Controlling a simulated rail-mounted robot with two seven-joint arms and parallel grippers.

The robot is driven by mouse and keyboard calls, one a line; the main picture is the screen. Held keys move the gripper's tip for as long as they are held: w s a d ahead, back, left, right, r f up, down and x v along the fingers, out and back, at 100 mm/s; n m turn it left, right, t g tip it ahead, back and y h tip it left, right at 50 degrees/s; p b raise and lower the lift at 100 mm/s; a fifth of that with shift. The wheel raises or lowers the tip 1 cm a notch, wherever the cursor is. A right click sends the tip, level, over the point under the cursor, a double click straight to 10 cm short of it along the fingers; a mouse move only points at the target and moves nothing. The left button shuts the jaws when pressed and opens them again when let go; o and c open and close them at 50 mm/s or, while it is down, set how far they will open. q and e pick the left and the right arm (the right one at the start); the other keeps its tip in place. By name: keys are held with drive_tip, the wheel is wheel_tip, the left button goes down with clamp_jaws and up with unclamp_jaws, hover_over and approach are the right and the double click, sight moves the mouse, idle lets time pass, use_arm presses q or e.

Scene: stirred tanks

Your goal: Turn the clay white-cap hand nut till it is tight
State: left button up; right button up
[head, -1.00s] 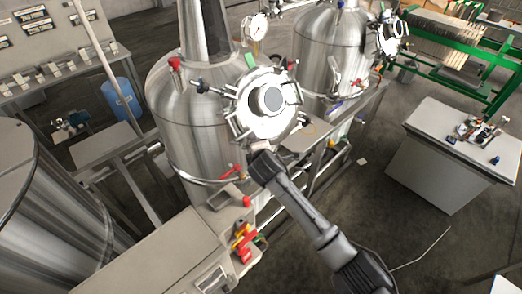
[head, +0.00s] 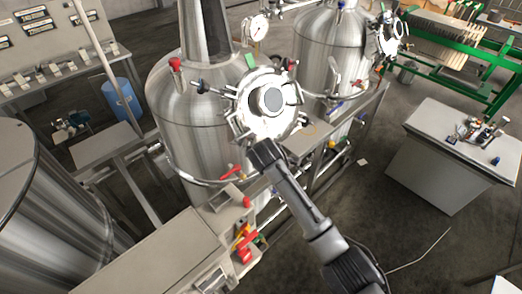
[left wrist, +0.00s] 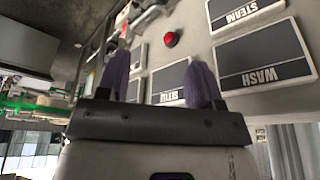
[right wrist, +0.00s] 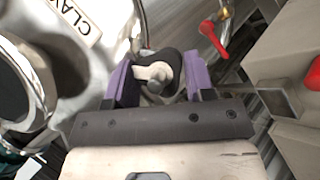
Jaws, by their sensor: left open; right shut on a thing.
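The clay hand nut (right wrist: 160,66) is dark with a pale cap and wing, seen in the right wrist view at the edge of the tank's round port. A plate reading "CLA…" (right wrist: 76,16) is beside it, partly cut off. My right gripper (right wrist: 158,80) has its purple fingers on both sides of the nut and is shut on it. In the head view my right gripper (head: 262,150) reaches the lower edge of the bright round port (head: 268,102), hiding the nut. My left gripper (left wrist: 162,85) is open and empty, in front of a labelled panel.
A red-handled valve (right wrist: 213,38) is close to the right gripper. The steel tank (head: 185,120) carries the port, with other clamps around its rim. The panel (left wrist: 250,60) has "STEAM", "WASH" and "SETTLE" plates and a red button (left wrist: 172,39). A grey bench (head: 450,150) stands right.

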drive_tip(key=o, duration=0.9)
drive_tip(key=shift+s, duration=0.1)
drive_tip(key=shift+s+r, duration=0.1)
drive_tip(key=shift+r, duration=0.1)
drive_tip(key=b+v, duration=0.3)
drive_tip(key=v, duration=1)
drive_tip(key=shift+d+r+b, duration=0.1)
drive_tip(key=shift+r+b, duration=0.05)
drive_tip(key=shift+b, duration=0.15)
